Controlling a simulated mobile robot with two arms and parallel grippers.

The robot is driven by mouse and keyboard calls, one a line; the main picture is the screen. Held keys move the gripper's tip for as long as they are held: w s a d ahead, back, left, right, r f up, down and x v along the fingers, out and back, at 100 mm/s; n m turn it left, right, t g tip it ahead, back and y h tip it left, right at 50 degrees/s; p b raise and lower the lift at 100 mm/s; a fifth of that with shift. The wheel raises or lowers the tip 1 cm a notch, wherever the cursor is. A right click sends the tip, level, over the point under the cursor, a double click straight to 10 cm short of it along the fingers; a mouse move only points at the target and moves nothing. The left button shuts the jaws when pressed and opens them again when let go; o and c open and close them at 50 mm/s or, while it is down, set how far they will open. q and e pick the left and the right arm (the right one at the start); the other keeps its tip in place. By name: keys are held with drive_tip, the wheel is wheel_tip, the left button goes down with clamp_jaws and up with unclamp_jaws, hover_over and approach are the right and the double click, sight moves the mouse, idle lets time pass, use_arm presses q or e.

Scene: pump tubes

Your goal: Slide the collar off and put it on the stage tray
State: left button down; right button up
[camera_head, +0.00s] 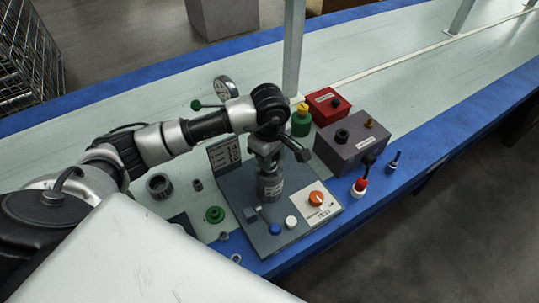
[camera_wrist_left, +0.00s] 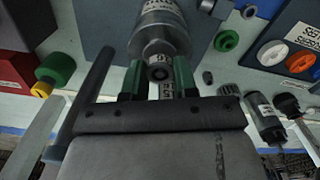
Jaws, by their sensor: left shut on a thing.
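My left gripper (camera_head: 268,152) is over the grey test panel (camera_head: 240,185), above an upright silver cylinder (camera_head: 270,185). A dark flat piece (camera_head: 181,220), possibly the stage tray, lies left of the panel, partly hidden by my white body. My right gripper is not in view.
The panel carries an orange knob (camera_head: 316,198) and blue and white buttons. A dark ring (camera_head: 160,186) and a green ring (camera_head: 214,214) lie to its left. A grey box (camera_head: 352,142), a red box (camera_head: 327,104) and a post (camera_head: 293,45) stand behind and right.

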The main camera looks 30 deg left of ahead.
use_arm(q)
drive_tip(key=shift+r, duration=0.15)
drive_tip(key=shift+r+p, duration=1.3)
drive_tip(key=shift+r, duration=0.85)
